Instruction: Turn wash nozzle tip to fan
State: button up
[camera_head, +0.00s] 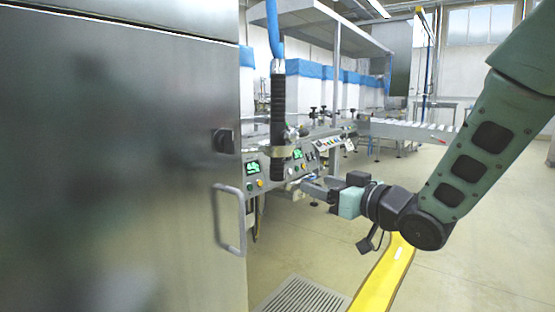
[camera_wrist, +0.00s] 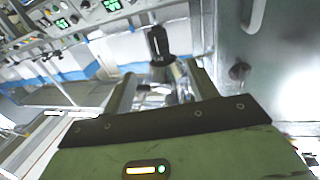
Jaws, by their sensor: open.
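The wash nozzle hangs upright on a blue hose (camera_head: 273,30) in the head view, with a ribbed black grip (camera_head: 278,110) and a dark lower end, the nozzle tip (camera_head: 278,168). In the wrist view, which looks upside down, the dark tip (camera_wrist: 158,42) shows just beyond the fingers, with a small pale mark on it. My gripper (camera_head: 307,186) is open, below and right of the tip in the head view. In the wrist view its fingers (camera_wrist: 162,78) stand on either side of the tip's line. Contact with the tip is not visible.
A steel cabinet (camera_head: 120,160) fills the left, with a bar handle (camera_head: 231,220) and a black knob (camera_head: 222,140) near the nozzle. A control panel (camera_head: 290,165) with green displays stands behind. A floor grate (camera_head: 302,297) and yellow strip (camera_head: 385,280) lie below. Open floor is at right.

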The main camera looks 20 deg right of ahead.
aim_at(283, 173)
jog(key=p, duration=0.3)
jog(key=shift+w+a+r, duration=0.1)
jog(key=shift+w+r, duration=0.1)
jog(key=shift+w, duration=0.15)
jog(key=x, duration=0.8)
jog(key=p+x, duration=0.1)
jog(key=x, duration=0.4)
jog(key=shift+f, duration=0.35)
jog(key=shift+x, duration=0.8)
jog(key=shift+d+r, duration=0.1)
jog(key=shift+d, duration=0.1)
jog(key=c, duration=1)
